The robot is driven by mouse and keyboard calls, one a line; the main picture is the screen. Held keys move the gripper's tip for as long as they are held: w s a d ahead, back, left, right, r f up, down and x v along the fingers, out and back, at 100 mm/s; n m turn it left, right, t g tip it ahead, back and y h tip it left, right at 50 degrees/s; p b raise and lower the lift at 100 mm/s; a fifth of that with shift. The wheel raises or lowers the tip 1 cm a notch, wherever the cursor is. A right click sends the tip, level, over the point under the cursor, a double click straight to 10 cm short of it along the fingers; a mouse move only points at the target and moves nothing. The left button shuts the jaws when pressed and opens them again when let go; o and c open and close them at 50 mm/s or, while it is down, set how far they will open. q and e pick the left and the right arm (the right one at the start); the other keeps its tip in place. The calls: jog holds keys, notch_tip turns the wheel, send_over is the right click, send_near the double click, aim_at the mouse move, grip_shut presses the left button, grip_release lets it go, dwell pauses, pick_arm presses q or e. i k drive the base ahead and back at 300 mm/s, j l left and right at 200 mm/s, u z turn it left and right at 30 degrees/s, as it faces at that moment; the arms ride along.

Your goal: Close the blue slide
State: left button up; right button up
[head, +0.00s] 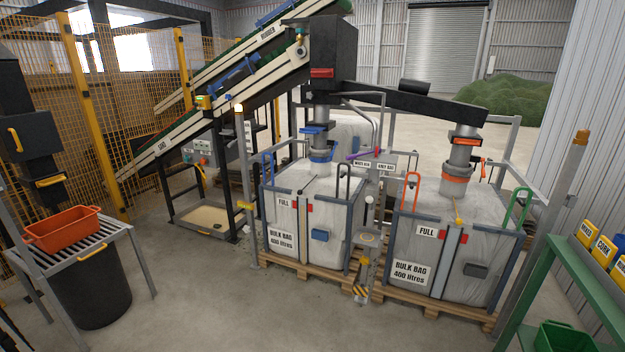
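A blue slide (313,129) sits on the grey spout above the left bulk bag. From here I cannot tell whether it is open or shut. A blue clamp collar (321,156) is lower on the same spout, at the bag's neck. The left bulk bag (285,220) is white, marked FULL, and stands in a frame on a pallet. The right spout carries an orange slide (466,139) above an orange collar (456,179). Neither of my grippers is in view.
The right bulk bag (425,265) stands beside the left one. A bin (95,290) and a rack with an orange crate (62,230) are at left. A green shelf (575,265) is at right. The floor (230,310) in front is clear.

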aim_at(310, 130)
jog(key=i+j, duration=0.3)
jog(key=i, duration=0.15)
jog(key=i+j, duration=0.3)
jog(key=i, duration=0.2)
jog(key=i+j+z, duration=0.2)
jog(key=i+j, duration=0.15)
jog(key=j, duration=0.1)
